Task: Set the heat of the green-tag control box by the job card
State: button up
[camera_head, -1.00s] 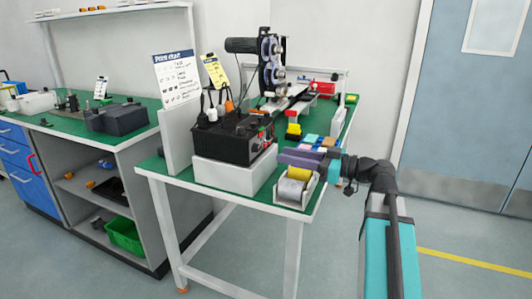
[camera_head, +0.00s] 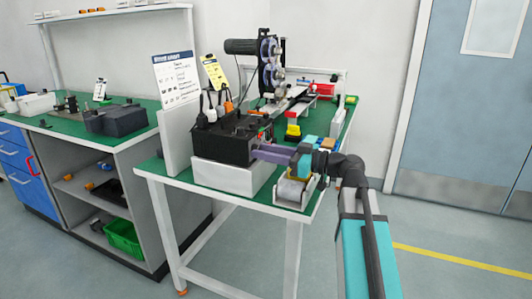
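A black control box (camera_head: 222,143) sits on a white block (camera_head: 222,176) at the front left of the green-topped bench. Small knobs show on its top, too small to read. A tiny red and green spot (camera_head: 262,134) shows by its right edge; I cannot tell whether it is the green tag. My gripper (camera_head: 256,152) reaches in from the right, its purple fingers at the box's right side. I cannot tell whether they touch it or are open. A yellow card (camera_head: 213,72) and a white chart (camera_head: 177,79) stand behind; their text is unreadable.
A white tray with rolls (camera_head: 292,191) stands at the bench's front right corner, below my gripper. Plugs and cables (camera_head: 211,112) stand on or behind the box. A wheeled machine (camera_head: 268,65) and several coloured blocks are further back. The floor at right is clear.

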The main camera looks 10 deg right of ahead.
jog(key=shift+d, duration=0.1)
grip_shut()
